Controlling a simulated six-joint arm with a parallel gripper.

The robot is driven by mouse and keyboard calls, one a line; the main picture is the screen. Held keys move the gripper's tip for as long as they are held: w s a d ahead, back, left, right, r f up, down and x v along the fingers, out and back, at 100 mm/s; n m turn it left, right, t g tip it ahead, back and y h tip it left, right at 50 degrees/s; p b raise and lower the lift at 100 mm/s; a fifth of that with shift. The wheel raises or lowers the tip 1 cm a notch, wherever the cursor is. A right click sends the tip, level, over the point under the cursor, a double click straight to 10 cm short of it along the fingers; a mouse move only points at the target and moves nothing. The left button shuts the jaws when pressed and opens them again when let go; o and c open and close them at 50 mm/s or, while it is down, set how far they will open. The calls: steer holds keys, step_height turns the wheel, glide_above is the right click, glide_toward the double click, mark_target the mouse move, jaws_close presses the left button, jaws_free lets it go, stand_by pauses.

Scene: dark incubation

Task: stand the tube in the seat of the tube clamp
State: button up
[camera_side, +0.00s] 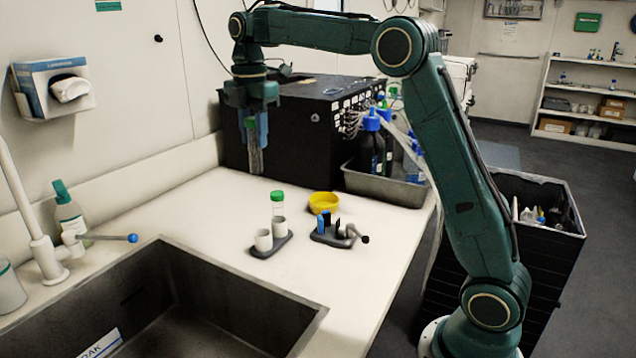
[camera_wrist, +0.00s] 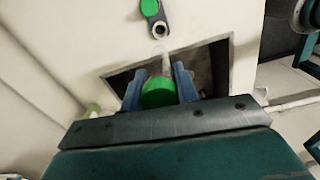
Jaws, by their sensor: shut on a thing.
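My gripper (camera_side: 256,136) is shut on a green-capped clear tube (camera_side: 256,161) and holds it upright, high above the counter. In the wrist view, the tube's green cap (camera_wrist: 158,93) sits between the blue fingers of my gripper (camera_wrist: 158,80). The tube clamp (camera_side: 336,236) stands on the counter to the right of and below my gripper, apart from the tube. It has a dark base, a blue part and a side handle with a black knob. Its seat is too small to make out. I cannot pick the clamp out in the wrist view.
A dark holder (camera_side: 269,248) with white cups stands left of the clamp, with another green-capped tube (camera_side: 277,201) at its back cup. A yellow bowl (camera_side: 323,202) is behind the clamp. The sink (camera_side: 200,310) opens in front. A black box (camera_side: 290,135) and bottle tray (camera_side: 385,187) stand behind.

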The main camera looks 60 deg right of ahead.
steer(key=shift+d+f, duration=0.1)
steer(key=s+d+f+m, duration=0.5)
steer(key=s+d+f, duration=0.5)
steer(key=d+f, duration=0.2)
steer(key=shift+s+d+f+m, duration=0.2)
steer(key=shift+s+d+m, duration=0.15)
steer(key=shift+d, duration=0.5)
steer(key=shift+f, duration=0.1)
steer(key=shift+f, duration=1.35)
steer(key=shift+f, duration=2.15)
stand_by(1.2)
